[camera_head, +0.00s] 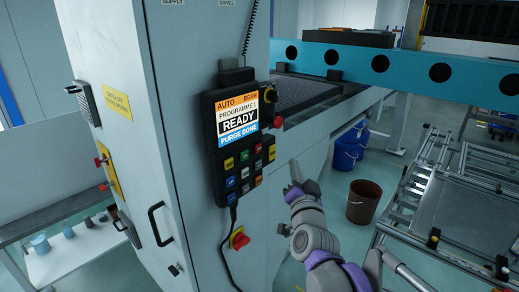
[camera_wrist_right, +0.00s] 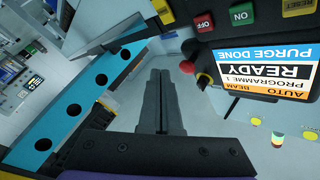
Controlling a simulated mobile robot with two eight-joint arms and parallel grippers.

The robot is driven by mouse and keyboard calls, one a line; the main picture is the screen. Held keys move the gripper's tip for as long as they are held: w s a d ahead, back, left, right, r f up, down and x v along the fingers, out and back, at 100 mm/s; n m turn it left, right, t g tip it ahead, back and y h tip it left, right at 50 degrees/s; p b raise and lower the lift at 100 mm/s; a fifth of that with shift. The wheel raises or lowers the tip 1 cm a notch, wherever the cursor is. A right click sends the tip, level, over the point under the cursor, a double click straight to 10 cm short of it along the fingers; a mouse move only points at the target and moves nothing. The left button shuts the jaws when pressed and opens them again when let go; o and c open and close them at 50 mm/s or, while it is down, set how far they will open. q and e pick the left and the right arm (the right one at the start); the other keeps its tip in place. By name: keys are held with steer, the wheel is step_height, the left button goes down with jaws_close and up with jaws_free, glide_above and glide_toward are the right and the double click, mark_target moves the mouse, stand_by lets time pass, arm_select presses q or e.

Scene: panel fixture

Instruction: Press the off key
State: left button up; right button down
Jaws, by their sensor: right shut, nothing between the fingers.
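The control pendant (camera_head: 209,130) hangs on the pale cabinet in the head view, with a lit screen (camera_head: 237,115) reading READY and PURGE DONE. Below the screen are several coloured keys. The red off key (camera_head: 258,148) is at the right of the top row; in the right wrist view it appears upside down, labelled OFF (camera_wrist_right: 203,22), beside the green ON key (camera_wrist_right: 241,15). My right gripper (camera_head: 293,162) is shut and empty, to the right of the keypad and apart from it. Its closed fingers show in the wrist view (camera_wrist_right: 160,74). My left gripper is not in view.
A red stop knob (camera_head: 277,122) juts from the pendant's right side. A red rotary switch (camera_head: 240,241) and a hanging cable lie below. A blue beam (camera_head: 400,72) crosses behind. A brown bucket (camera_head: 363,201) and blue buckets (camera_head: 348,148) stand on the floor.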

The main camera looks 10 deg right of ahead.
mark_target(262, 147)
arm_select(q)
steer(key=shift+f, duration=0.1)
arm_select(e)
steer(key=shift+a, duration=0.1)
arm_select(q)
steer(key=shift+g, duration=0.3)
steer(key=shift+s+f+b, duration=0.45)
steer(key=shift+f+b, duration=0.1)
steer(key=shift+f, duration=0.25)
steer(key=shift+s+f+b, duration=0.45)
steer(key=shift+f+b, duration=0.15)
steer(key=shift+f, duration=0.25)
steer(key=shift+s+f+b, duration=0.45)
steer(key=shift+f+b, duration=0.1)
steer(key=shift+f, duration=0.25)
arm_select(e)
steer(key=w+a, duration=0.5)
steer(key=w, duration=0.2)
steer(key=shift+a, duration=0.2)
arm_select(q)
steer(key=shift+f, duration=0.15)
arm_select(e)
steer(key=shift+w+a, duration=0.25)
steer(key=shift+w, duration=0.05)
